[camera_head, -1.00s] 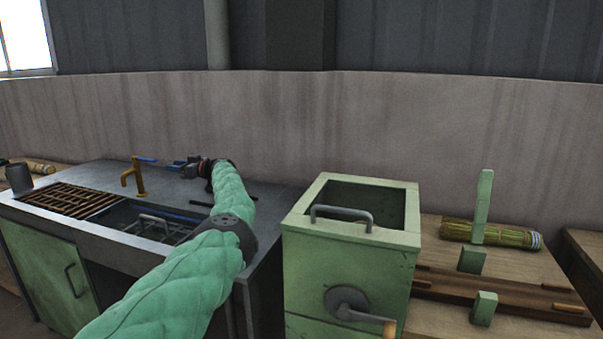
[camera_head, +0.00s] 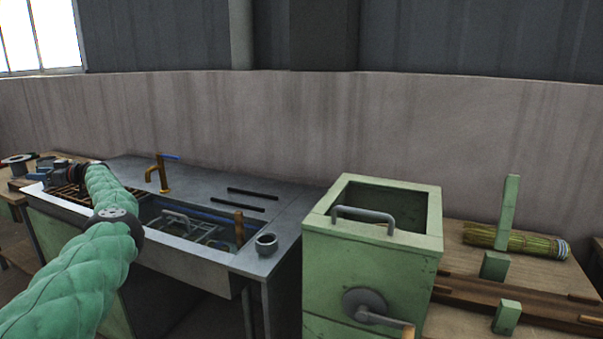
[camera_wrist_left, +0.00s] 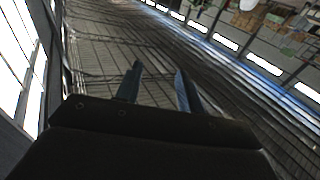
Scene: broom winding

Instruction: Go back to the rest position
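My left gripper (camera_head: 36,174) is at the far left in the head view, above the left end of the sink counter. In the left wrist view its two fingers (camera_wrist_left: 156,88) stand apart with nothing between them. That view looks out over the hall wall, windows and roof. My right gripper is in neither view.
A straw bundle (camera_head: 530,242) lies on the wooden bench (camera_head: 455,262). A spool (camera_head: 18,160) sits far left.

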